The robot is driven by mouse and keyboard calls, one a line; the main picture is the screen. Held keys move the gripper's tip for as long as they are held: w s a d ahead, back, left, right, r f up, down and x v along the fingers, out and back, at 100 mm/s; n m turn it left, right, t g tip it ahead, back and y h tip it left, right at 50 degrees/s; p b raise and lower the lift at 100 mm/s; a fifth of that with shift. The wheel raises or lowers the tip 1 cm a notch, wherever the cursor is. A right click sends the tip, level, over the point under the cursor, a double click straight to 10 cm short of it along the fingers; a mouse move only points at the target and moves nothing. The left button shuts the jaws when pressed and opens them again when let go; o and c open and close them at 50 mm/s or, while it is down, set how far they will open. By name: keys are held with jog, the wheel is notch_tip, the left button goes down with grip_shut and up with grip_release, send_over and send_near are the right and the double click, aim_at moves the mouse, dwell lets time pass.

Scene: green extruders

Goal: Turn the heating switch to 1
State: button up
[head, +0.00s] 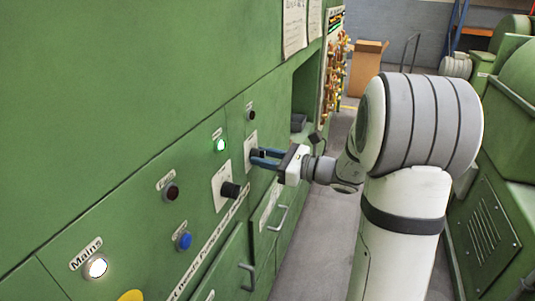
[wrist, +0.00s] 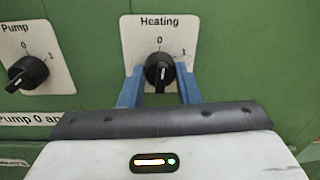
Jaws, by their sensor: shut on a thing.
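The heating switch (wrist: 159,69) is a black round knob on a white plate (wrist: 182,30) marked "Heating", with 0 above the knob and 1 to its upper right. The pale line on the knob stands close to upright, near the 0. My gripper (wrist: 159,88) has its blue fingers on either side of the knob and is shut on it. In the head view my gripper (head: 263,157) reaches the green panel from the right; the knob is mostly hidden there between the fingers.
The pump switch (wrist: 27,73) is on its own plate to the left. The green panel also carries a lit green lamp (head: 221,145), a lit white Mains lamp (head: 96,267) and a blue button (head: 184,241). Drawer handles (head: 278,218) stick out below. Green machines stand at the right.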

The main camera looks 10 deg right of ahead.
jog(key=m+p, duration=0.2)
jog(key=p, duration=0.1)
jog(key=r+m+p, duration=0.1)
jog(key=m+p, duration=0.2)
jog(key=shift+a+p, duration=0.1)
jog(key=shift+p, duration=0.3)
jog(key=m+p, duration=0.3)
jog(key=p, duration=0.1)
jog(key=shift+f+g, duration=0.1)
jog(key=shift+g, duration=0.3)
jog(key=m+p, duration=0.2)
jog(key=shift+f+p, duration=0.15)
jog(key=shift+p, duration=0.2)
jog(key=shift+m, duration=0.3)
jog(key=o, duration=0.8)
jog(key=shift+a+f, duration=0.1)
jog(key=shift+a, duration=0.05)
jog(key=shift+o, duration=0.9)
